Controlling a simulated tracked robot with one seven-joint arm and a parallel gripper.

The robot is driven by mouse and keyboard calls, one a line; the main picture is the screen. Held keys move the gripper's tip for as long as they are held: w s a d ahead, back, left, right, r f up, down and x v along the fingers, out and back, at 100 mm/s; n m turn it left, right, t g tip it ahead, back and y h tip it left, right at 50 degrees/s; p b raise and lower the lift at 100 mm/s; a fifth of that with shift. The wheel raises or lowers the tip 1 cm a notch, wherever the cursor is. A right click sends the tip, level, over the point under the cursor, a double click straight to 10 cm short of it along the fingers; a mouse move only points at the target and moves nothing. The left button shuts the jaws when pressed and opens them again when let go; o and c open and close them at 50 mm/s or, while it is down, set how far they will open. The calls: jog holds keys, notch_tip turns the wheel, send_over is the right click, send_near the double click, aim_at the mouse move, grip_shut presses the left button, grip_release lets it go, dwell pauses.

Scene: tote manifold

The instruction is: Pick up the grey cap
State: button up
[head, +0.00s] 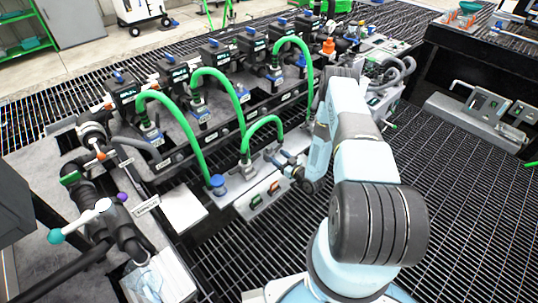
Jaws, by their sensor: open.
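My gripper (279,163) is open at the front edge of the manifold bench, with its fingers pointing left. I see nothing between the fingers, though they are small and dark here. A small grey fitting (247,170) stands upright just left of the fingertips, at the end of a short green hose; they look apart. I cannot tell whether this is the grey cap, and no other grey cap is clear in this view. My forearm and wrist hide part of the bench to the right of the gripper.
Green hoses (185,130) arch over the bench from a row of black valve units (172,72). A blue-topped fitting (218,185) stands left of the gripper. Pipes with a white-and-teal handle (80,221) fill the left. Open grating floor (450,215) lies to the right.

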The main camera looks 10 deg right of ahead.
aim_at(269, 147)
jog(key=shift+r+x, duration=0.2)
jog(key=shift+x, duration=1.5)
jog(key=shift+r+x, duration=0.25)
jog(key=shift+x, duration=1.5)
jog(key=shift+a, duration=0.1)
jog(key=shift+c, duration=0.2)
jog(key=c, duration=1.1)
jog(key=shift+r, duration=0.15)
jog(key=shift+r, duration=0.35)
notch_tip(269, 147, up, 2)
jog(key=shift+r, duration=0.2)
jog(key=s+r, duration=0.3)
jog(key=s, duration=0.1)
jog(key=s+r, duration=0.3)
jog(key=s, duration=0.2)
jog(key=s+r, duration=0.3)
jog(key=s, duration=0.2)
jog(key=shift+r, duration=0.3)
